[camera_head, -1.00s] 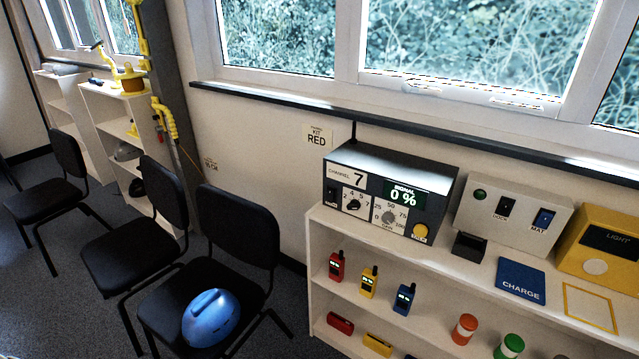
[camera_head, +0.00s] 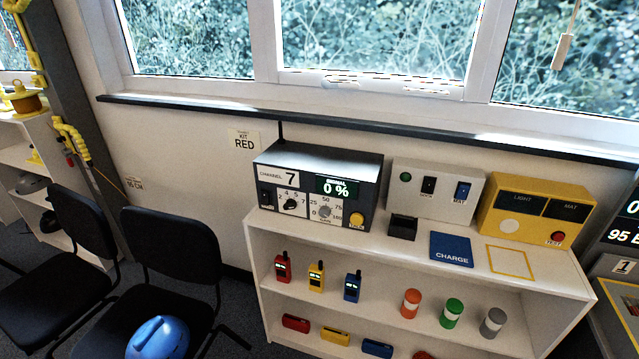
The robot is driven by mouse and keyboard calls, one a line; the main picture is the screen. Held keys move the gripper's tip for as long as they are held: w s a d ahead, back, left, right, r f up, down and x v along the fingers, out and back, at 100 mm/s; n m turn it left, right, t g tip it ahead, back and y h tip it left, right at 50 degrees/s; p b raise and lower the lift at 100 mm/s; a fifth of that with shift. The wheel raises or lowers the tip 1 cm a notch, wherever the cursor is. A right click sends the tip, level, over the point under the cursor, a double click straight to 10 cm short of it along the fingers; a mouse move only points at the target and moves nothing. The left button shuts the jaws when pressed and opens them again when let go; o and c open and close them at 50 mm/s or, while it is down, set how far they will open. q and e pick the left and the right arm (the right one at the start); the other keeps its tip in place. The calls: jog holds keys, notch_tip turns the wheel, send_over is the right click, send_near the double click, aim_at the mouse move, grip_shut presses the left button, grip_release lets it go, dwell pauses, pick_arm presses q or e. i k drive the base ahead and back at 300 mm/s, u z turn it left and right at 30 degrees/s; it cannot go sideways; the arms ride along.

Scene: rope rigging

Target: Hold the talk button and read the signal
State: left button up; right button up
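The radio base unit (camera_head: 316,188) stands on top of the white shelf unit. It is a dark box with a light front panel and an antenna at its left. Its channel label reads 7. Its green signal display (camera_head: 338,187) reads 0 %. A channel knob (camera_head: 291,204) and a gain knob (camera_head: 325,212) sit on the front. The yellow talk button (camera_head: 356,219) is at the panel's lower right, and nothing touches it. Neither of my grippers is in view.
A grey switch box (camera_head: 434,190), a blue CHARGE pad (camera_head: 452,249) and a yellow tester box (camera_head: 534,209) share the shelf top (camera_head: 400,262). Small radios and coloured cylinders stand on the shelf below. Black chairs (camera_head: 172,258), one bearing a blue helmet (camera_head: 158,338), stand at the left.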

aim_at(357, 218)
jog(key=k, duration=1.3)
jog(key=u, duration=0.8)
jog(key=i, duration=1.4)
jog(key=z, duration=0.15)
